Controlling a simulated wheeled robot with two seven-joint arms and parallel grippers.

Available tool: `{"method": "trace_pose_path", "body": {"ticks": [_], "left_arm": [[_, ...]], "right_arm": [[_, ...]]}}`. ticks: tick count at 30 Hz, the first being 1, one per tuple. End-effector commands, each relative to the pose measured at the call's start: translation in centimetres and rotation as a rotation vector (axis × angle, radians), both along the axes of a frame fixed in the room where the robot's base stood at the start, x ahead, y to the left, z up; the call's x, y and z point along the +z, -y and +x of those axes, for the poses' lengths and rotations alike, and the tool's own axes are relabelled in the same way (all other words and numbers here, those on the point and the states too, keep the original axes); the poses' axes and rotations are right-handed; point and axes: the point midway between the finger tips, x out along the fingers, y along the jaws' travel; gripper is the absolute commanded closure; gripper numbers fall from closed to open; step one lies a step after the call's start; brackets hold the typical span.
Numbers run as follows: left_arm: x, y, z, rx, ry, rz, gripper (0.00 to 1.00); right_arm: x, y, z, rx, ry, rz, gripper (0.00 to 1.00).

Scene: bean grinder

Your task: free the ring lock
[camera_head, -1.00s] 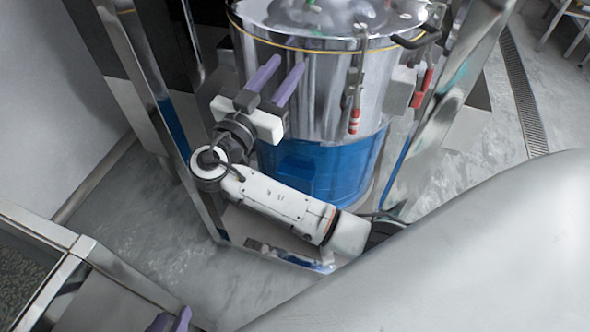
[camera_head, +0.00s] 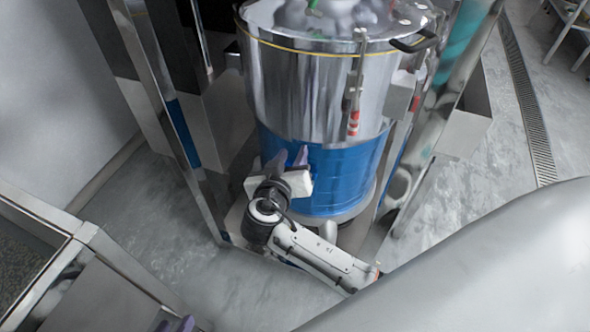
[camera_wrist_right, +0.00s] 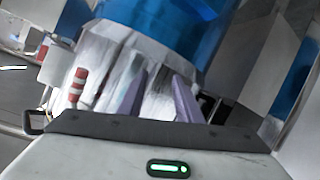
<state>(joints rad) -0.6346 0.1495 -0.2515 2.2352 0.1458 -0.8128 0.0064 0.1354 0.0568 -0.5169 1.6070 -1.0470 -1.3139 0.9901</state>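The steel drum (camera_head: 300,90) has a gold-edged rim and a blue lower band (camera_head: 340,172). I cannot tell whether this latch is the ring lock. My right gripper (camera_head: 288,160) is open and empty in front of the blue band, below and left of the striped handle. Its two purple fingers stand apart in the right wrist view (camera_wrist_right: 158,98). My left gripper (camera_head: 176,325) shows only purple fingertips at the bottom edge.
Steel posts (camera_head: 165,110) flank the drum on the left and right. A black side handle (camera_head: 414,42) sticks out at the drum's upper right. A steel-framed bin (camera_head: 85,232) stands at the lower left. Bare grey floor lies between the bin and the drum's frame.

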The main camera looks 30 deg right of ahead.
Motion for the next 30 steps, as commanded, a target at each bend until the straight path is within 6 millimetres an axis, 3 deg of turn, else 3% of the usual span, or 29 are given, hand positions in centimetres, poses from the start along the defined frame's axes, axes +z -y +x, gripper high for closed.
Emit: {"method": "trace_pose_path", "body": {"ticks": [9,26,29,30], "left_arm": [[-0.1,0.0,0.0,0.0,0.0,0.0,0.69],[-0.1,0.0,0.0,0.001,0.0,0.001,0.69],[-0.6,-0.2,0.0,0.006,0.0,0.004,0.69],[-1.0,-0.4,-0.1,0.009,0.0,0.009,0.69]], "right_arm": [[-2.3,-0.5,-0.9,0.051,-0.065,0.026,0.68],[-2.6,-0.6,-1.0,0.056,-0.073,0.028,0.68],[-4.4,-0.9,-2.0,0.093,-0.121,0.048,0.68],[-5.8,-1.3,-2.8,0.125,-0.159,0.067,0.68]]}}
